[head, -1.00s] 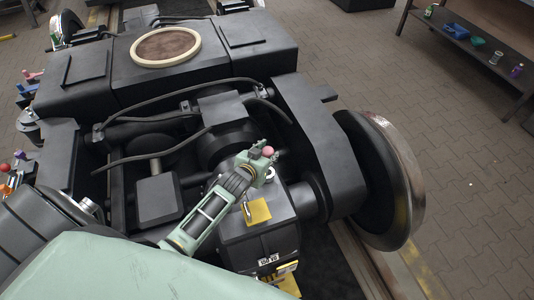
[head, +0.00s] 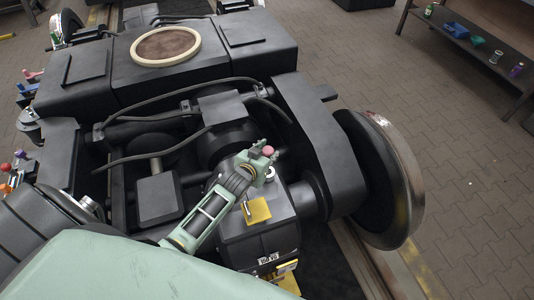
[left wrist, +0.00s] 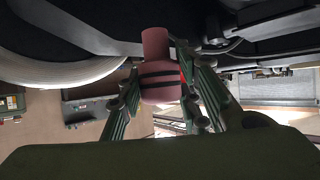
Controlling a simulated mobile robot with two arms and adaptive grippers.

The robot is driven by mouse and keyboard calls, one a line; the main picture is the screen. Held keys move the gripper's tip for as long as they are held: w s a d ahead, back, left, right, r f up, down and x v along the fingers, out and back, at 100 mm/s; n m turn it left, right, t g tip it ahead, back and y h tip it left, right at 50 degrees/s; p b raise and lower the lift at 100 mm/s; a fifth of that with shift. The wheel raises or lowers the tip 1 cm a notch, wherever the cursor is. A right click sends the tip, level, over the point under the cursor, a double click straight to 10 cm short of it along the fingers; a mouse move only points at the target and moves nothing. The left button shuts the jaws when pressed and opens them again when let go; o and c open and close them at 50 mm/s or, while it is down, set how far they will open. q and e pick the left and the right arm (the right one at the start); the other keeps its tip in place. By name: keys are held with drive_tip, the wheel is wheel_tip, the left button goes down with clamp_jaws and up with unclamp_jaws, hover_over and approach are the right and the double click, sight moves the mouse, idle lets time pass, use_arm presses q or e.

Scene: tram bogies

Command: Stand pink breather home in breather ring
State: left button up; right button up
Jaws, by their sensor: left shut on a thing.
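The pink breather (head: 269,151) is in my left gripper (head: 264,153), above the dark gearbox housing in the middle of the bogie. In the left wrist view the breather (left wrist: 160,50) shows as a pink body with dark bands, between the green fingers. The fingers are shut on it. A small pale ring (head: 269,173), which looks like the breather ring, lies on top of the housing just below the gripper. The breather is apart from it. The gripper partly covers the breather in the head view. My right gripper is not in view.
A yellow tag (head: 258,210) sits on the housing (head: 255,240) near the ring. Black hoses (head: 165,153) run across the bogie frame. A large wheel (head: 380,180) stands at right. A shelf (head: 470,45) with small items is at far right.

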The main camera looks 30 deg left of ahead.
use_arm(q)
drive_tip(key=shift+f+b, duration=1.45)
drive_tip(key=shift+f, duration=0.5)
drive_tip(key=shift+r, duration=0.15)
drive_tip(key=shift+r+p, duration=1.55)
drive_tip(key=shift+p, duration=0.35)
drive_tip(key=shift+p, duration=0.55)
drive_tip(key=shift+f+b, duration=1.3)
drive_tip(key=shift+f, duration=0.35)
drive_tip(key=o, duration=1.3)
drive_tip(key=shift+s, duration=0.1)
